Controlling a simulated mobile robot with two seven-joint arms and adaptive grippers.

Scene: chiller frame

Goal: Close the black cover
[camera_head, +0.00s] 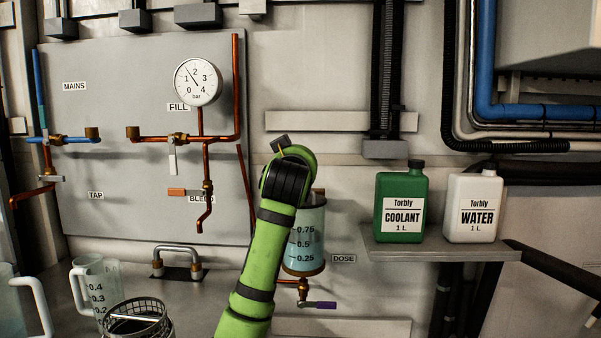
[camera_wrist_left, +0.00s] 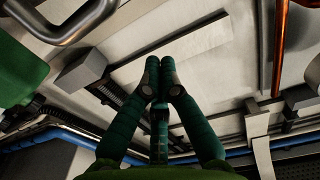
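I cannot pick out the black cover for certain in either view. The clear dosing vessel (camera_head: 306,238) holds bluish liquid and is marked 0.75, 0.5 and 0.25. My green arm crosses in front of its left side and upper part, so most of its top is hidden. My left gripper (camera_wrist_left: 160,76) shows in the left wrist view with its dark green fingers drawn together at the tips, and nothing is visible between them. In the head view its fingers are not clear behind the black wrist. My right gripper is not in view.
A green coolant bottle (camera_head: 401,208) and a white water bottle (camera_head: 473,209) stand on a grey shelf (camera_head: 440,245). Copper pipes (camera_head: 236,85) and a gauge (camera_head: 197,82) are left of my arm. A jug (camera_head: 97,285) and wire basket (camera_head: 138,320) are at lower left.

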